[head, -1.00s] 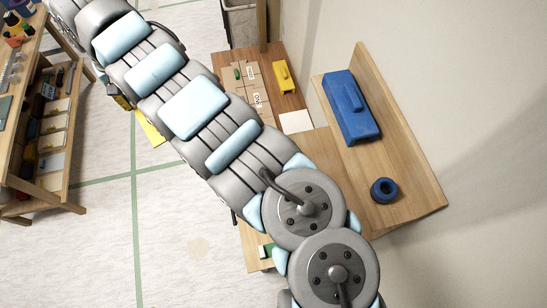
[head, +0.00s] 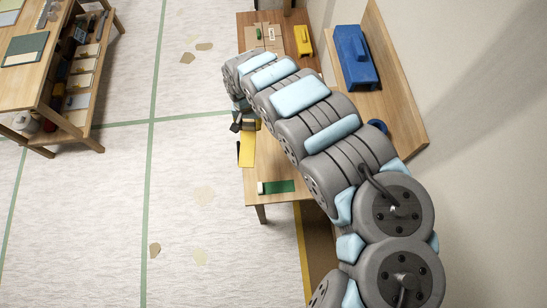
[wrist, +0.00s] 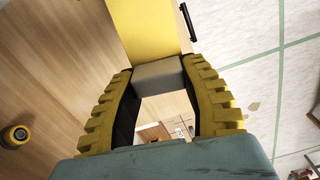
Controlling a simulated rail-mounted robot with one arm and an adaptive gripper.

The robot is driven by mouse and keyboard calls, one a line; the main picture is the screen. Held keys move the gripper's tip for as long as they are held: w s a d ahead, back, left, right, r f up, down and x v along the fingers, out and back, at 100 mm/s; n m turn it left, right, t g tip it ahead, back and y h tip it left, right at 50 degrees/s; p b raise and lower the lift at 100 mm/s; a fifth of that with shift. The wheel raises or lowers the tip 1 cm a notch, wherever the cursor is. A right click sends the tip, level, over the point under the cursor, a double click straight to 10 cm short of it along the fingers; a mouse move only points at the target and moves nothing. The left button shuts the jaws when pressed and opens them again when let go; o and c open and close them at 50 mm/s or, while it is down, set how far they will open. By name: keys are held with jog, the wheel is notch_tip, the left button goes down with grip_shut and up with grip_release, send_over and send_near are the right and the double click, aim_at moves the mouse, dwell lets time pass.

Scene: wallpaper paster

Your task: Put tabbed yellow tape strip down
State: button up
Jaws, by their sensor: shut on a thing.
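My gripper (wrist: 158,76) is shut on a grey block at the strip's near end. In the head view my gripper (head: 243,124) is small and dark, at the far end of my arm. I cannot tell whether the strip touches the table.
The wooden table (head: 262,172) holds a green piece (head: 279,187) near its front edge. A blue case (head: 356,56) and a partly hidden blue roll (head: 378,125) lie on the right. A yellow object (head: 303,40) stands at the back. A wooden shelf (head: 88,132) stands left, with open floor between.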

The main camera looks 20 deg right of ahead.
jog(key=s+d+f+m+p, duration=0.1)
jog(key=s+d+f+m, duration=0.3)
jog(key=s+f, duration=0.8)
jog(key=n+b, duration=0.1)
jog(key=b, duration=1.6)
send_near(278, 149)
jog(key=shift+s+a+f, duration=0.15)
jog(key=shift+s+a, duration=0.2)
jog(key=shift+s, duration=0.25)
jog(key=shift+s+a+f, duration=0.15)
jog(key=shift+s+a, duration=0.25)
jog(key=shift+s, duration=0.2)
jog(key=shift+w+d+f, duration=0.25)
jog(key=shift+w+f, duration=0.3)
jog(key=shift+f, duration=0.3)
jog(key=shift+w+d+f, duration=0.1)
jog(key=shift+w+d, duration=0.1)
jog(key=shift+w, duration=0.05)
jog(key=shift+w+f, duration=0.2)
jog(key=shift+f, duration=0.15)
jog(key=shift+d+f+b, duration=0.1)
jog(key=shift+f+b, duration=0.3)
jog(key=shift+f, duration=1.25)
